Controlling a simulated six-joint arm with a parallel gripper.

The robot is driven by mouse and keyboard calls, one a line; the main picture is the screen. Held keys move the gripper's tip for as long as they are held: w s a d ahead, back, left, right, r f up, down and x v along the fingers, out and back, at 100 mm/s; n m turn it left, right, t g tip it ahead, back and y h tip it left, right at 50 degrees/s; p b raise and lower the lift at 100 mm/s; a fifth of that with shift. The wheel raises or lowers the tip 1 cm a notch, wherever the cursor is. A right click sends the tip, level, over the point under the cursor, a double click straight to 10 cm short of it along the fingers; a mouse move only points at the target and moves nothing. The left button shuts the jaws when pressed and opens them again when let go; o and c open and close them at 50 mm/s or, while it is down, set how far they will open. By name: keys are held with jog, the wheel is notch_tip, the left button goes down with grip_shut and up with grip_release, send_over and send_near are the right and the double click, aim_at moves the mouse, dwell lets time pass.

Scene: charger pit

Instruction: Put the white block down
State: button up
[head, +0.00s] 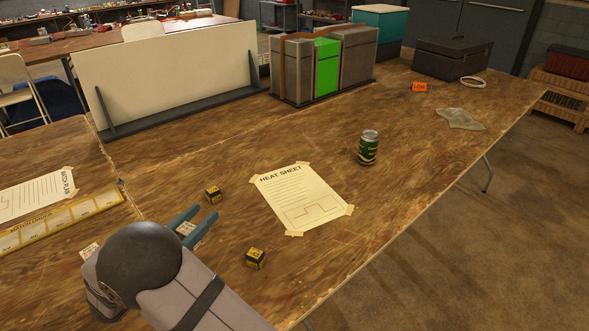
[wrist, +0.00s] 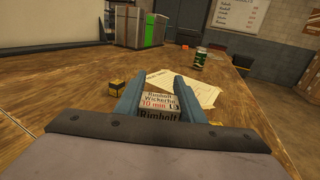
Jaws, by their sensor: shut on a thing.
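The white block (head: 186,229) is between the two blue fingers of my gripper (head: 206,212), which is shut on it. In the wrist view the block (wrist: 158,103) shows printed labels with black and red lettering, held between the fingers (wrist: 171,76). The gripper is low over the near left part of the wooden table (head: 330,225). My arm hides part of the block in the head view. I cannot tell whether the block touches the table.
Two small black-and-yellow cubes (head: 212,194) (head: 255,258) lie on either side of the gripper. A taped heat sheet (head: 300,197) and an upright green can (head: 368,148) are farther right. A white panel (head: 170,75) and grey-green cases (head: 325,66) stand behind.

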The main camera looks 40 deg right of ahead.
jog(key=d+r+m+g+h+b, duration=0.1)
jog(key=d+m+g, duration=0.15)
jog(key=d, duration=0.75)
jog(key=r+n+t+y, duration=0.1)
jog(key=r+n+t, duration=0.1)
jog(key=n+t, duration=0.1)
send_over(229, 226)
jog(key=shift+f+b, duration=0.65)
jog(key=shift+f, duration=4.45)
jog(key=shift+f, duration=0.15)
jog(key=o, duration=1)
